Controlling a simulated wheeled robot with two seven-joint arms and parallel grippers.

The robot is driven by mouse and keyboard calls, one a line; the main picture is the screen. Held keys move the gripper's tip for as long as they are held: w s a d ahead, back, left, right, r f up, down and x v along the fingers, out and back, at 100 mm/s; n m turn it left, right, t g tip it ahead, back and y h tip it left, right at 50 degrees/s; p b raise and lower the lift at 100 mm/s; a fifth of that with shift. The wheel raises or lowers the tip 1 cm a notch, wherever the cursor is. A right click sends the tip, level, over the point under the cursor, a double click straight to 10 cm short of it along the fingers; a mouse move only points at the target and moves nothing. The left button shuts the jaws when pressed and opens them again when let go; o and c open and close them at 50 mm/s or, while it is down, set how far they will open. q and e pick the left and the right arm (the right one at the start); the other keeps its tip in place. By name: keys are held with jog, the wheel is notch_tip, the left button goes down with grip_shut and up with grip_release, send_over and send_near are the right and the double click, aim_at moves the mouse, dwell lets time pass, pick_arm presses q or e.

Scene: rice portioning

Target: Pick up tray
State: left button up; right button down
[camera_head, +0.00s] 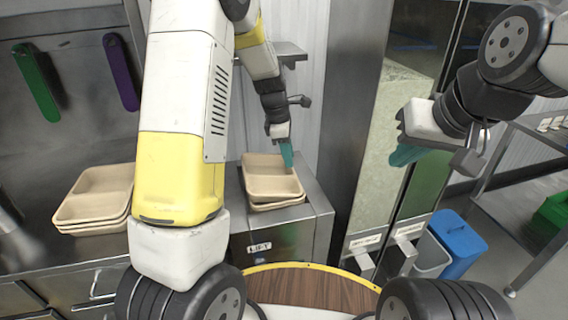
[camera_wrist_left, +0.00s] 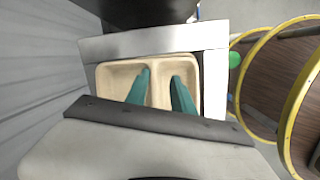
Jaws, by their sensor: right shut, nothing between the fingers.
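A beige two-compartment tray (camera_head: 272,186) lies on top of a short stack on the steel stand marked LIFT (camera_head: 318,196). In the left wrist view the tray (camera_wrist_left: 108,76) sits below the fingers, its divider running between them. My left gripper (camera_head: 287,157) is over the tray's back right part, pointing down; its teal fingers (camera_wrist_left: 160,77) are apart with nothing clearly held. I cannot tell whether the fingertips touch the tray. My right gripper (camera_head: 406,155) is shut and empty, raised at the right, away from the trays.
Another stack of beige trays (camera_head: 97,194) stands on the steel counter at the left, partly hidden by my arm. Green (camera_head: 36,82) and purple (camera_head: 121,72) handles hang on the back panel. A blue bin (camera_head: 458,243) stands on the floor at the right.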

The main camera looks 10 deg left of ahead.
aim_at(246, 180)
pick_arm(q)
jog(key=s+a+m, duration=0.3)
jog(key=a+m, duration=0.4)
jog(key=s+a+m, duration=0.3)
jog(key=a+m, duration=0.4)
jog(key=shift+m+y, duration=0.3)
jog(key=f, duration=0.2)
jog(key=d+f, duration=0.1)
jog(key=f, duration=0.4)
jog(key=shift+w+d, duration=0.15)
jog(key=shift+d, duration=0.2)
grip_shut()
